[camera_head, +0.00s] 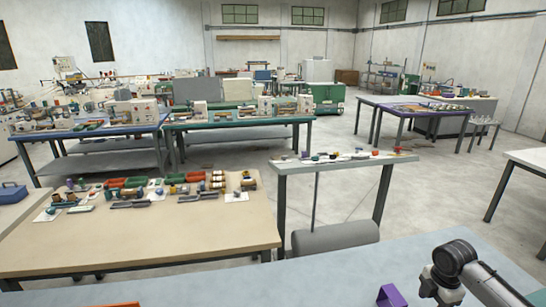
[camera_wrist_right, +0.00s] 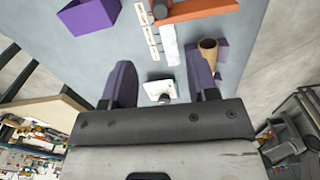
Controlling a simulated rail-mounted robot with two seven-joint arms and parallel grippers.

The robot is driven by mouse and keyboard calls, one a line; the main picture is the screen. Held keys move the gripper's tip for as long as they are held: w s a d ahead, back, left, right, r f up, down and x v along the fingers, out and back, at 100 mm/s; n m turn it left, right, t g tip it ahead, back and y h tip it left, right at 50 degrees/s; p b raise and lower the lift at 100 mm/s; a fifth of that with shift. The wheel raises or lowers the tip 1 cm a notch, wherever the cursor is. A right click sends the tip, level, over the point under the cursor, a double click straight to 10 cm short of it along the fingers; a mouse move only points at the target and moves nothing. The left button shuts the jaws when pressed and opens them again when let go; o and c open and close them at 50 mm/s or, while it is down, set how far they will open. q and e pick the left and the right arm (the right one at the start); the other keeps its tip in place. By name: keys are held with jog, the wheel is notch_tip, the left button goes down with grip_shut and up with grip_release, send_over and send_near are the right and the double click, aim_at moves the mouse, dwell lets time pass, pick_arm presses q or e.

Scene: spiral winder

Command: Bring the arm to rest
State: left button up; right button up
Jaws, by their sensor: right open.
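My right arm (camera_head: 455,265) comes in at the lower right of the head view, over the grey-blue table. My right gripper (camera_wrist_right: 163,86) shows in the wrist view with its two dark purple fingers spread apart and nothing clamped between them. A small white piece with a grey round part (camera_wrist_right: 158,90) shows in the gap between the fingers; I cannot tell how far beyond them it is. My left gripper is not in view.
The grey-blue table (camera_head: 330,278) holds a purple box (camera_wrist_right: 90,15), an orange bar (camera_wrist_right: 195,11), pale strips (camera_wrist_right: 150,35) and a brown tube (camera_wrist_right: 208,48) beside a purple block. A beige table (camera_head: 150,245) with many small parts stands left. A grey cylinder (camera_head: 335,236) lies beyond the table.

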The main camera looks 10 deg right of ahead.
jog(key=w+a+r+m+t+h, duration=0.2)
jog(key=r+m+t, duration=0.1)
jog(key=r+m, duration=0.2)
jog(key=w+a+r+m+t+h, duration=0.2)
jog(key=w+a+r+m+t, duration=0.1)
jog(key=r+m, duration=0.25)
jog(key=s+a+r+m+t+y, duration=0.1)
jog(key=s+a+r+t, duration=0.15)
jog(key=a, duration=0.45)
jog(key=s+a+r+t, duration=0.1)
jog(key=s+a+t, duration=0.15)
jog(key=a, duration=0.45)
jog(key=s+a+f+m+g+y, duration=0.1)
jog(key=s+a+f+g, duration=0.15)
jog(key=s+f, duration=0.75)
jog(key=s+a+f+m+g+y, duration=0.15)
jog(key=s+a+f, duration=0.25)
jog(key=s+f, duration=0.6)
jog(key=s+a+f+m+g+y, duration=0.1)
jog(key=s+a+f+m+g, duration=0.15)
jog(key=s+f, duration=0.8)
jog(key=s+r+p, duration=0.3)
jog(key=r+p, duration=2.5)
jog(key=r, duration=0.2)
jog(key=shift+a+r+n+g, duration=0.25)
jog(key=shift+n+g, duration=0.1)
jog(key=shift+g, duration=0.1)
